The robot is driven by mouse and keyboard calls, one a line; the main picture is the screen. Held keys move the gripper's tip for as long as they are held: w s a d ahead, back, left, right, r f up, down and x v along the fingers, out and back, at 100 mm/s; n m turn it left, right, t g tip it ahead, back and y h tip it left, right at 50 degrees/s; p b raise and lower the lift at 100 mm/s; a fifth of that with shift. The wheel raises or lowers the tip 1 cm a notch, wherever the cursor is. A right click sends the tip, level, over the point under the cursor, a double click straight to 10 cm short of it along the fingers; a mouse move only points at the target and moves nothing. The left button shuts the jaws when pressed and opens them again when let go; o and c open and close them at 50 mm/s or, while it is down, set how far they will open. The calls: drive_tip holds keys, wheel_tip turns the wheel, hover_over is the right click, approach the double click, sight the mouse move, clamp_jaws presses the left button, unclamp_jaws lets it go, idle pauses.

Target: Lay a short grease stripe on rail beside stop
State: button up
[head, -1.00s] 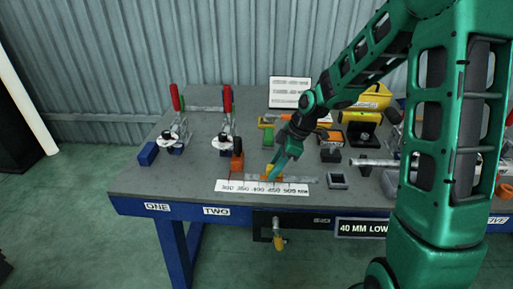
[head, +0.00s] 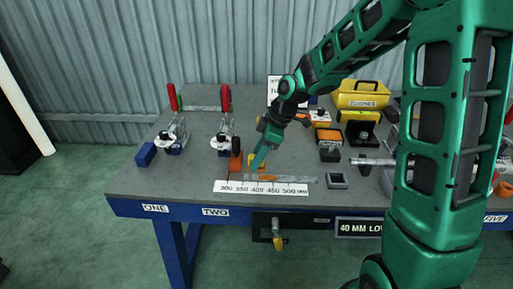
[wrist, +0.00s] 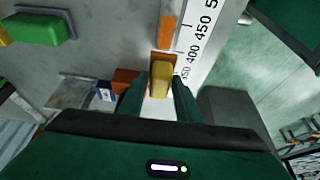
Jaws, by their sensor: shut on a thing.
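My gripper (head: 257,163) is shut on a small yellow block-like tool (wrist: 162,79), low over the bench near the left part of the rail. The grey rail (head: 298,180) lies along the bench front behind a white millimetre scale (head: 262,188). An orange streak (wrist: 167,32) shows ahead of the tool in the wrist view, with more orange around the tool's end. Whether the tool touches the rail is unclear. An orange block (head: 236,162), perhaps the stop, stands left of my gripper; it seems to show in the wrist view (wrist: 125,80).
Two red-handled toggle clamps (head: 228,120) and a blue block (head: 146,154) stand to the left. The bench's front edge is close to the scale.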

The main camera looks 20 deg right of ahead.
drive_tip(key=shift+r, duration=2)
